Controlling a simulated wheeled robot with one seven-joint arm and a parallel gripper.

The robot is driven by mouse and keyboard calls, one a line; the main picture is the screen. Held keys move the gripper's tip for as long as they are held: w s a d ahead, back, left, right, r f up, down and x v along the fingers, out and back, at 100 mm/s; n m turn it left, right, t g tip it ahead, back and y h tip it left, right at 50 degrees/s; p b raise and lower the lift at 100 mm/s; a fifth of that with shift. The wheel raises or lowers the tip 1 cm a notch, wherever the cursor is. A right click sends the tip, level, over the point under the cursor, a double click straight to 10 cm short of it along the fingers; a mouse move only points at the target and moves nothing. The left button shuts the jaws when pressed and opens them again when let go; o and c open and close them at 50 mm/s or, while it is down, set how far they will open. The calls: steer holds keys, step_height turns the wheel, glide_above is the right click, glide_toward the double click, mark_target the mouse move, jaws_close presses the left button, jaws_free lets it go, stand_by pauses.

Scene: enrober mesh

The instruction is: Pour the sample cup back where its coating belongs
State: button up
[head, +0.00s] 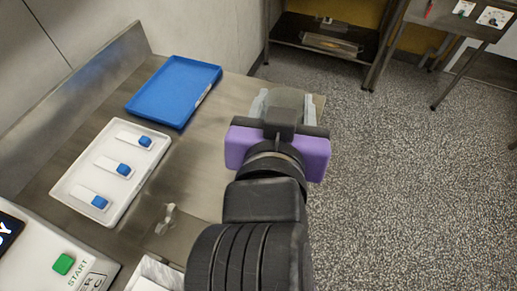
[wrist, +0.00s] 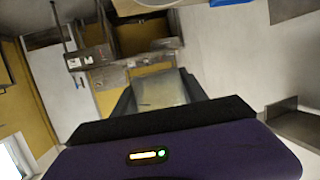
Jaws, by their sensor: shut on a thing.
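My gripper (head: 284,108), with its purple body, reaches out over the right end of the steel bench. It is shut on a greyish, see-through cup, the sample cup (wrist: 160,90), which sits between the two dark fingers in the wrist view. In the head view most of the cup is hidden behind my gripper and wrist. I cannot tell how full it is or how far it tilts.
A blue tray (head: 158,107) and a white tray (head: 73,190) with three blue-ended white pieces lie on the bench (head: 197,160). A machine panel with a green START button (head: 63,264) is at lower left. A pale open container (head: 139,281) stands at the bottom. Open speckled floor (head: 400,160) lies right.

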steer(key=shift+r, duration=0.1)
step_height(320, 180, up, 5)
steer(key=p, duration=0.5)
stand_by(0.7)
